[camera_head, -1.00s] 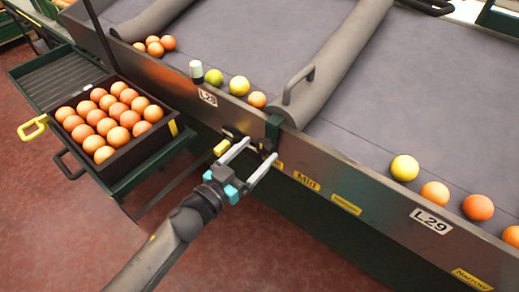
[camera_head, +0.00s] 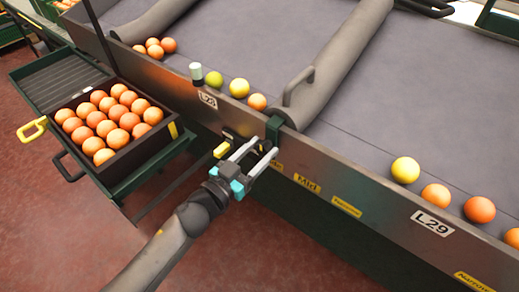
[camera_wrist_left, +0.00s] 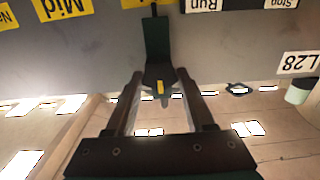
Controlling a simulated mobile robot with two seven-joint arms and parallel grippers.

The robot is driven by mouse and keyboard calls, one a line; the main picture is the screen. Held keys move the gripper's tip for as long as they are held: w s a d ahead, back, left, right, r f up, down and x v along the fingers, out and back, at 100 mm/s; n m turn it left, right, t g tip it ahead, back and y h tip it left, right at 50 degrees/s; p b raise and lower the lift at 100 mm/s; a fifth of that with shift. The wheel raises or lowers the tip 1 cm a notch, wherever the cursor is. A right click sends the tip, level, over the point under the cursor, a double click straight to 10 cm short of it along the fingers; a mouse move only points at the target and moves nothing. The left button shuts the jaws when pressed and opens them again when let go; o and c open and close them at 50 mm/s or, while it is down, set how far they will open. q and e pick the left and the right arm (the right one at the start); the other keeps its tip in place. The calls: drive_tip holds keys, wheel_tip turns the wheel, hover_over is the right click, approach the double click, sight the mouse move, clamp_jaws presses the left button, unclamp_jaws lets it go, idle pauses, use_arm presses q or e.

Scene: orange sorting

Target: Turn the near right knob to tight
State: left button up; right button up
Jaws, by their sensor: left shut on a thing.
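My left gripper (camera_head: 265,146) reaches to the metal front rail of the table, just below the dark green clamp of the grey divider. It is shut on a small dark knob. In the left wrist view the knob (camera_wrist_left: 160,84), with a yellow mark on it, sits between the tips of the two fingers (camera_wrist_left: 160,92). In the head view the fingers mostly hide the knob. My right gripper is in neither view now.
The rail carries yellow Mid (camera_head: 307,183) and Narrow (camera_head: 466,281) labels and a white L29 label (camera_head: 432,223). A crate of oranges (camera_head: 118,153) stands left of my arm. Several fruits lie along the rail's inner edge. The floor in front is clear.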

use_arm(q)
clamp_jaws()
